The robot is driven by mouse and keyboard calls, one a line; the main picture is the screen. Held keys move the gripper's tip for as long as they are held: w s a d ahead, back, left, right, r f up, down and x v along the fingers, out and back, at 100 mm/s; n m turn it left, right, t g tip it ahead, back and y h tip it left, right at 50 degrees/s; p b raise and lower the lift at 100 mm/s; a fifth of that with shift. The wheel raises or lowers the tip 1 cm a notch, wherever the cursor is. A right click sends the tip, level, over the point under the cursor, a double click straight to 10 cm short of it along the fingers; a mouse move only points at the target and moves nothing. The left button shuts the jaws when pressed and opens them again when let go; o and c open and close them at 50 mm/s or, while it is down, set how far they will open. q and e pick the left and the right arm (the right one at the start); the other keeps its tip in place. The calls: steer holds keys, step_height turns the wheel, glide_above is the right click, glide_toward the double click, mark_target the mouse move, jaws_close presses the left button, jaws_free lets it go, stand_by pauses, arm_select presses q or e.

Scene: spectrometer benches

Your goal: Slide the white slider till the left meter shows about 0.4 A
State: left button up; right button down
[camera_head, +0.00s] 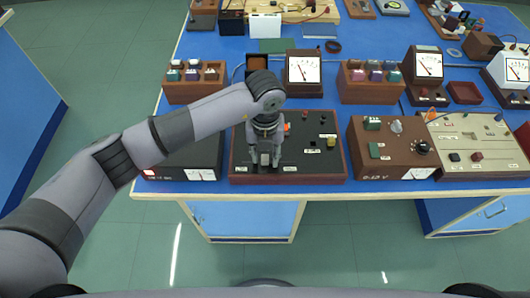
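My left gripper (264,163) points down over the left part of a dark board with a brown rim (320,170) near the front edge of the bench. Its fingers hide what lies beneath them, and I cannot tell whether they are open or shut on something. I cannot make out the white slider; it may be hidden by the gripper. The left meter (304,70) stands behind the board, with a white dial and a dark needle; its reading is too small to tell. My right gripper is not in view.
On the board are a yellowish block (331,142) and small dark knobs. A brown box with a black knob (422,147) stands to the right. Racks of coloured blocks (194,86) (371,86) and another meter (428,65) stand behind. Blue bench top shows between them.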

arm_select(q)
jaws_close()
stand_by(0.6)
